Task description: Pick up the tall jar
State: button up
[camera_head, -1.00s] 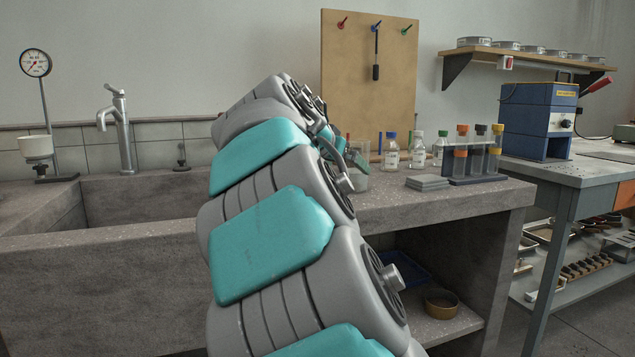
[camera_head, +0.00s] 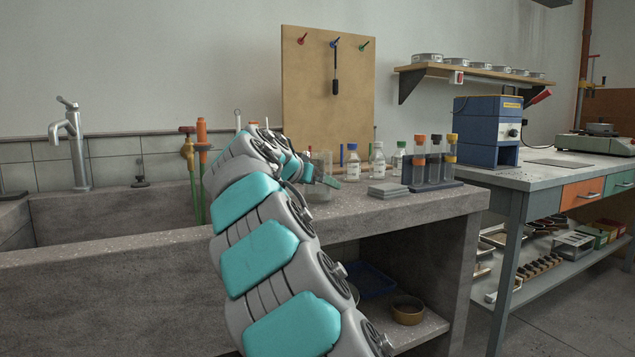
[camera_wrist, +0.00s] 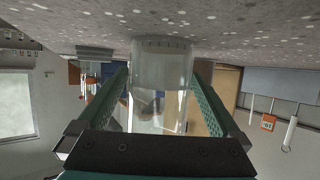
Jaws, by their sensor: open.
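The tall jar is a clear glass cylinder (camera_wrist: 162,62) standing on the speckled concrete bench. The wrist view is upside down, so the bench is at the top. My gripper (camera_wrist: 161,88) is open, with one green-padded finger on each side of the jar. I cannot tell whether either finger touches the glass. In the head view the jar (camera_head: 319,190) is at the bench's front part, and my gripper (camera_head: 318,178) is beside it, partly hidden by my arm.
A rack of capped tubes (camera_head: 433,172), a stack of grey tiles (camera_head: 389,189) and several small bottles (camera_head: 352,162) stand to the right. A pegboard (camera_head: 318,110) is behind.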

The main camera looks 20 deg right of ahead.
jog(key=shift+w+d+f, duration=0.15)
jog(key=shift+w+d, duration=0.05)
jog(key=shift+d, duration=0.1)
jog(key=c, duration=1.5)
